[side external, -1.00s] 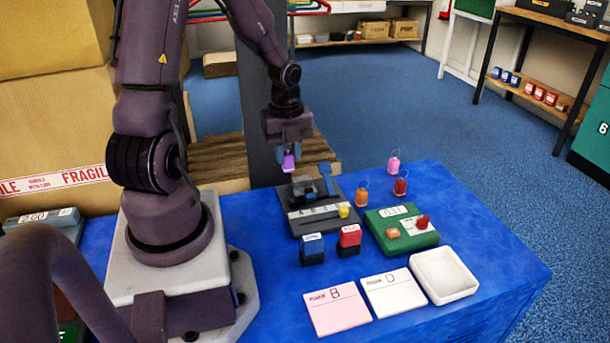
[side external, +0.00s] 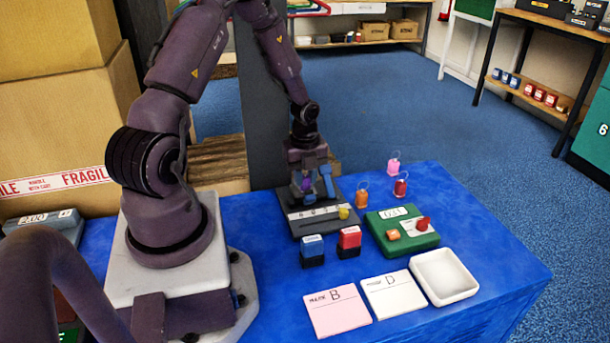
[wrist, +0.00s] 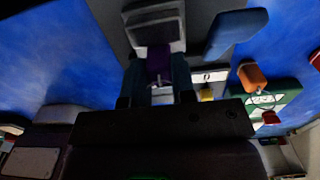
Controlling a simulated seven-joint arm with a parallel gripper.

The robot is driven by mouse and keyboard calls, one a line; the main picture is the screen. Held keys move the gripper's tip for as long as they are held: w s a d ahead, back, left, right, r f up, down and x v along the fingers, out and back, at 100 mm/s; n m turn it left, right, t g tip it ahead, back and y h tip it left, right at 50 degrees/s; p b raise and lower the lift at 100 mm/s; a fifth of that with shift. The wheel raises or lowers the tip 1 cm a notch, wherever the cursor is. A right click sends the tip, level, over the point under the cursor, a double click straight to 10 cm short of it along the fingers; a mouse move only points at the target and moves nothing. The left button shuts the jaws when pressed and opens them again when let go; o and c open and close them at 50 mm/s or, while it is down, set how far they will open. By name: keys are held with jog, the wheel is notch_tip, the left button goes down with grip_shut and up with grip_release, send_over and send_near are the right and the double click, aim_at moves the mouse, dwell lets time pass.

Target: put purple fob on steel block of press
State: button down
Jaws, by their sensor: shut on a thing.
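The purple fob (side external: 306,185) is between the fingers of my gripper (side external: 307,192), which is shut on it. In the wrist view the fob (wrist: 158,62) shows between the two fingertips (wrist: 157,80), at the near edge of the press's grey steel block (wrist: 155,32). The dark press (side external: 300,227) has a lettered front strip, a yellow knob (side external: 344,213) and a blue lever (side external: 327,180). In the side view my gripper hides most of the block. I cannot tell whether the fob touches it.
An orange fob (side external: 362,200), a red fob (side external: 400,188) and a pink fob (side external: 393,167) stand right of the press. A green box (side external: 403,242), a blue stamp (side external: 312,250) and a red stamp (side external: 349,241) are close. Two cards and a white tray (side external: 467,287) lie in front.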

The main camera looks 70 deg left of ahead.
aim_at(305, 176)
jog(key=shift+f, duration=0.15)
jog(key=c, duration=0.9)
grip_release()
jog(key=shift+c, duration=0.2)
jog(key=d+r+n+y, duration=0.1)
jog(key=d+r+n, duration=0.15)
jog(key=r, duration=0.75)
jog(key=d+r+n+y, duration=0.15)
jog(key=d+r, duration=0.25)
jog(key=r, duration=0.6)
jog(key=s+d+r+n+t+h, duration=0.1)
jog(key=s+d+r+n+t, duration=0.1)
jog(key=s+d+r+n, duration=0.2)
jog(key=s+d+r+n+t+h, duration=0.1)
jog(key=s+d+r+n+t, duration=0.2)
jog(key=d+r+n, duration=0.3)
jog(key=shift+s+d+r+n+t, duration=0.35)
jog(key=shift+s+d+n, duration=0.35)
jog(key=shift+d+n, duration=2.05)
